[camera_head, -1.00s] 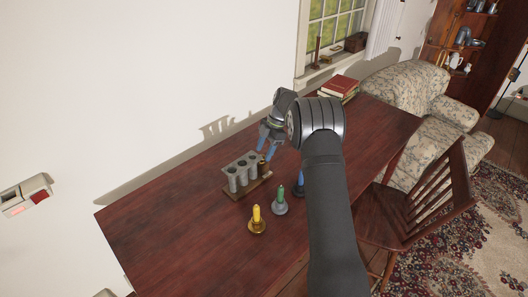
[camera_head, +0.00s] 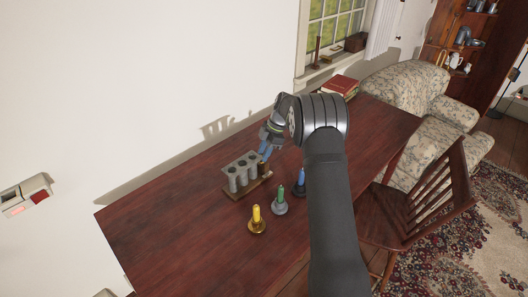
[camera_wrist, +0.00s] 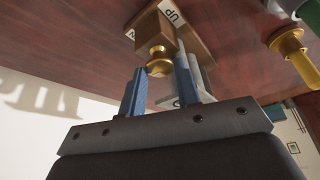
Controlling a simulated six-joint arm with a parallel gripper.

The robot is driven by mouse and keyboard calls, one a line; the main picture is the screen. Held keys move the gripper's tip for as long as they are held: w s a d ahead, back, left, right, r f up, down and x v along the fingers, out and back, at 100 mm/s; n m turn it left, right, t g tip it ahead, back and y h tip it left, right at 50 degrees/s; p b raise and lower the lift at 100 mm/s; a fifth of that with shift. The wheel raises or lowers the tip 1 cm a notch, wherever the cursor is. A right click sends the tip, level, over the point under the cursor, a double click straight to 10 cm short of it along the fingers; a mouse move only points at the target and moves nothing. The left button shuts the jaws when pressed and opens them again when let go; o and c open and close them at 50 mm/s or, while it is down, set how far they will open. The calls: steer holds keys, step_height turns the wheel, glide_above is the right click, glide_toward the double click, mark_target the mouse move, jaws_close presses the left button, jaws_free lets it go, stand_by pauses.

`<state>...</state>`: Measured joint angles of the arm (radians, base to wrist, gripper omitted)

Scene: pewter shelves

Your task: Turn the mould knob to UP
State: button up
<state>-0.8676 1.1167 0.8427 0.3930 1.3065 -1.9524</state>
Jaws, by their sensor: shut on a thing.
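The candle mould (camera_head: 242,172) has several grey tubes on a wooden base and stands on the table. Its brass knob (camera_wrist: 159,64) shows in the wrist view, mounted on a wooden block (camera_wrist: 153,33). A white label reading UP (camera_wrist: 172,16) is beside the block; another label at its left is partly hidden. My gripper (camera_wrist: 160,78) has its blue fingers on either side of the knob and is shut on it. In the head view my gripper (camera_head: 264,151) is at the right end of the mould and the knob is not clear there. I cannot tell which way the knob points.
Yellow (camera_head: 257,216), green (camera_head: 280,195) and blue (camera_head: 300,181) candles stand in holders in front of the mould. Red books (camera_head: 341,85) lie at the far table end. The wall runs close behind the mould. The table's left part is clear.

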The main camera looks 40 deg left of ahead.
steer(key=shift+d+m+y, duration=0.1)
steer(key=shift+m+y, duration=0.3)
steer(key=shift+m, duration=0.9)
steer(key=o, duration=1)
